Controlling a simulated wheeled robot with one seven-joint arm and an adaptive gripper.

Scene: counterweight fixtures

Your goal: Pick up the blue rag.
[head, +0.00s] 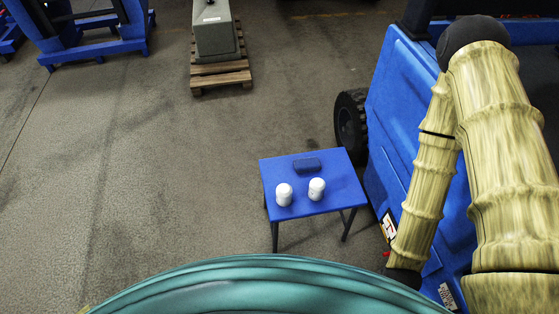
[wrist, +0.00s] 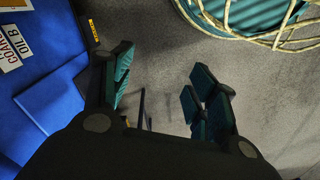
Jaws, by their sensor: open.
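The blue rag (head: 307,165) is a small dark blue folded piece lying near the back edge of a small blue table (head: 330,197). Two white rounded objects stand in front of it, one at the left (head: 284,194) and one at the right (head: 317,189). My gripper (wrist: 160,92) shows in the wrist view with its teal-padded fingers spread apart and nothing between them. It is not clearly visible in the head view, where my arm reaches down to the right of the table. The rag is not visible in the wrist view.
A blue vehicle (head: 392,110) with a black wheel (head: 351,125) stands close to the table's right. A grey block (head: 213,28) sits on a wooden pallet (head: 221,76) farther back. A blue frame (head: 95,42) is at the back left. The floor left of the table is clear.

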